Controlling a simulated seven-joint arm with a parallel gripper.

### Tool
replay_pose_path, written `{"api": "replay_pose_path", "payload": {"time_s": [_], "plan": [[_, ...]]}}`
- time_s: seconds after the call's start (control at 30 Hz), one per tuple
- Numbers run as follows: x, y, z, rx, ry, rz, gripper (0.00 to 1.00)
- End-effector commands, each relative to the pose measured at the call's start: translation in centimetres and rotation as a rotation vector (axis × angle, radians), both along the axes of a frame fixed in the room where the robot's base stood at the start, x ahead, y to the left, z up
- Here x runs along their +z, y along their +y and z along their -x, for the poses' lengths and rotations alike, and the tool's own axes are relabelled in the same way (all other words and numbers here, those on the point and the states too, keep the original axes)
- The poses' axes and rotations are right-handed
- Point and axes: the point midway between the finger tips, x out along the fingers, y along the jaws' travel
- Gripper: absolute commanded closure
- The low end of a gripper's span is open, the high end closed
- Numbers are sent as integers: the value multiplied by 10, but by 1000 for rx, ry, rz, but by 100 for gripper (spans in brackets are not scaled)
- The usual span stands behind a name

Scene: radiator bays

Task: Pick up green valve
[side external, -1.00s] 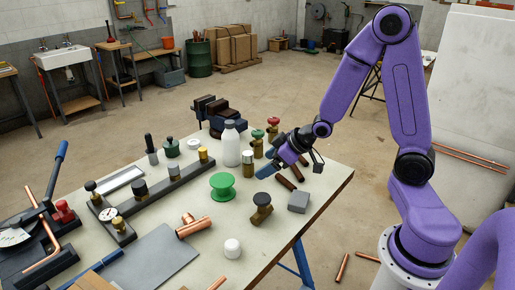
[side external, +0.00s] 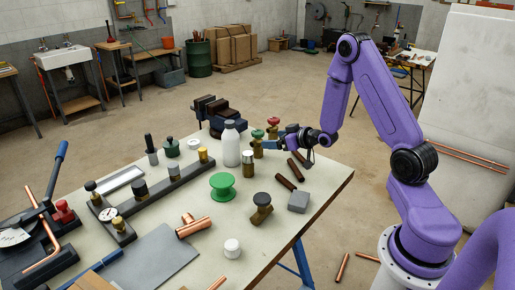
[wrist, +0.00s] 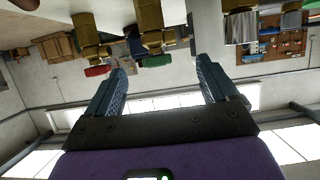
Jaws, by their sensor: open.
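The green valve (side external: 257,148), a brass body with a green handwheel, stands upright on the bench. In the wrist view, which looks upside down, its green wheel (wrist: 157,61) and brass body (wrist: 150,22) show ahead, between the two fingers in the picture. My gripper (side external: 274,145) is level, just right of the green valve, pointing left at it. In the wrist view my gripper (wrist: 160,70) is open with nothing held. The exact gap to the valve is hard to tell. A red-wheeled valve (side external: 272,124) stands close behind.
A silver-topped brass fitting (side external: 249,168) and a white bottle (side external: 231,145) stand close left of the gripper. Dark-handled tools (side external: 285,181) and a grey block (side external: 298,202) lie nearer the bench's right edge. A large green spool-shaped piece (side external: 223,186) stands at mid-bench.

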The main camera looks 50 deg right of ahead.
Motion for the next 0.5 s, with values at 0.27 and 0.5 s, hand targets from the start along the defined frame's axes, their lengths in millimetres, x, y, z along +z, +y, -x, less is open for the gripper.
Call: {"api": "replay_pose_path", "payload": {"time_s": [0.27,0.5], "plan": [[-17,1,-41,1,0,0,13],[-24,1,-59,2,0,-1,13]]}}
